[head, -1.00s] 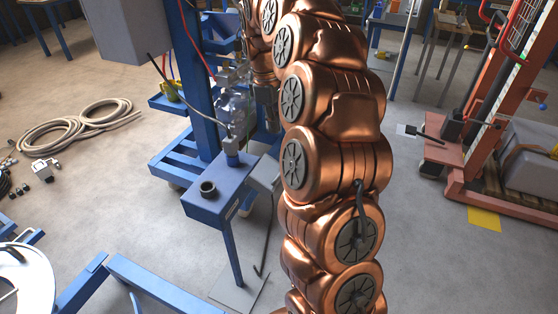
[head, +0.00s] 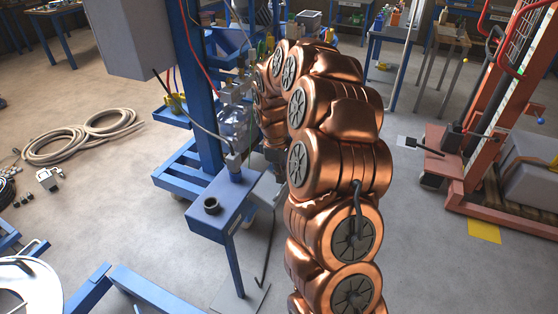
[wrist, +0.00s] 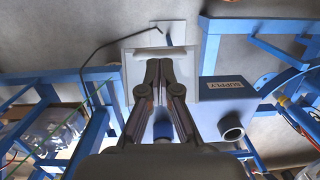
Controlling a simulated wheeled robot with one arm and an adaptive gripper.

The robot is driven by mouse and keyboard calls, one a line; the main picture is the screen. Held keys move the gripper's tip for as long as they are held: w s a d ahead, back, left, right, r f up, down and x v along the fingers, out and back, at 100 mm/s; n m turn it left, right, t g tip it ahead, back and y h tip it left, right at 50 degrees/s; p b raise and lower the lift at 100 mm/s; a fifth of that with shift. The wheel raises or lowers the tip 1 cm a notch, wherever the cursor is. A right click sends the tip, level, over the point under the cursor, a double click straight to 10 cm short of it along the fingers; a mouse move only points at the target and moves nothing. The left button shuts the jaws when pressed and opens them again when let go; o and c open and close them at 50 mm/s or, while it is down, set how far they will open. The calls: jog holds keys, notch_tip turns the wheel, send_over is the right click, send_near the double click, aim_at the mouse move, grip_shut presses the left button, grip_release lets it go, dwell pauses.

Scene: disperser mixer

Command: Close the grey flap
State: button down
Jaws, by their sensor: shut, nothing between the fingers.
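The grey flap (wrist: 132,74) is a pale panel beside the blue supply box (wrist: 209,91) in the wrist view. In the head view, the flap (head: 268,188) shows partly at the right side of the box (head: 225,205), with my arm covering some of that area. My gripper (wrist: 158,66) is shut and empty, its fingertips in front of the flap in the wrist view. I cannot tell whether they touch it. The fingers hide the middle of the flap.
A dark open port (wrist: 231,127) sticks out of the supply box. A thin dark rod (wrist: 97,49) runs beside the flap. Blue frame beams (wrist: 250,25) stand on both sides. An orange lift (head: 478,150) stands at the right; coiled hose (head: 80,140) lies on open floor at the left.

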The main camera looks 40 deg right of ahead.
jog(key=shift+s+f, duration=0.15)
jog(key=shift+f, duration=0.95)
jog(key=shift+s+d+f+t+b, duration=0.1)
jog(key=shift+d+f+t+b, duration=0.1)
jog(key=shift+t+b, duration=0.1)
